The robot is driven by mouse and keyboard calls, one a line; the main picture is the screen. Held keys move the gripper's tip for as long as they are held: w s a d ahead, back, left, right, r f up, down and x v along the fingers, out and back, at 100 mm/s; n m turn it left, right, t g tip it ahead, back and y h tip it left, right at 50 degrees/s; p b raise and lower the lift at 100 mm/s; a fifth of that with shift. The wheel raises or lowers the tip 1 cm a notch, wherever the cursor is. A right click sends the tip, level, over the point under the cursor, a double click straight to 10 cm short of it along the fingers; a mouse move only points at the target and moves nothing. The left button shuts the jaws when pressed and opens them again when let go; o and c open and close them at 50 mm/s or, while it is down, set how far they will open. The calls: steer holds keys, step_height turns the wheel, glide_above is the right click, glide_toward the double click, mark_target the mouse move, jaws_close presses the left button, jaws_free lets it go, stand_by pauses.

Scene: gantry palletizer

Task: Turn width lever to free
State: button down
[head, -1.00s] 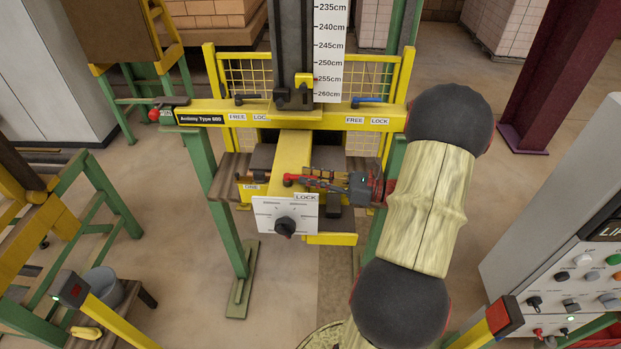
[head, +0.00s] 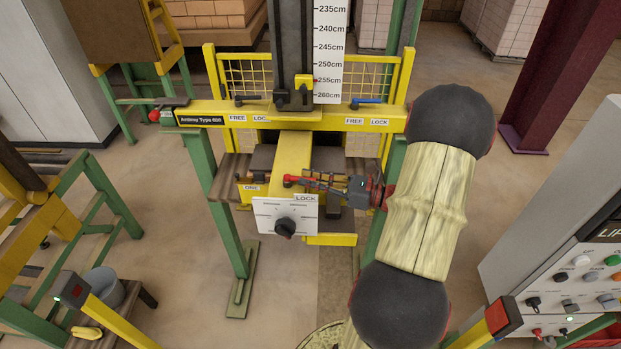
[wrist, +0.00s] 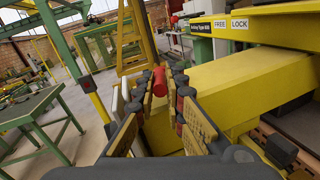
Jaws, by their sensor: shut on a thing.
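A red-ended lever (head: 288,181) sits at the yellow arm of the machine, just above the white plate (head: 272,214) marked LOCK. In the wrist view its red end (wrist: 159,82) shows between my fingertips. My gripper (head: 302,181) comes in from the right and is shut on this red lever; it also shows in the wrist view (wrist: 165,88). The fingers hide the rest of the lever, so its exact angle is unclear. I cannot read a width label on it.
The yellow crossbeam (head: 290,116) above carries a black lever (head: 248,98) and a blue lever (head: 368,101) near FREE and LOCK labels. A black knob (head: 285,227) is on the white plate below. A grey control panel (head: 560,240) stands right.

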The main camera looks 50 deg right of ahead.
steer(key=m+h, duration=0.1)
steer(key=h, duration=0.1)
steer(key=a+m+t+h+p, duration=0.1)
steer(key=a+m+h+p, duration=0.1)
steer(key=h, duration=0.1)
steer(key=shift+s+m+t+h, duration=0.3)
steer(key=shift+s+m, duration=0.05)
steer(key=shift+m, duration=0.05)
steer(key=c, duration=1.8)
jaws_free()
steer(key=shift+c, duration=0.2)
steer(key=s+d, duration=0.1)
steer(key=s, duration=1.1)
steer(key=shift+d, duration=0.15)
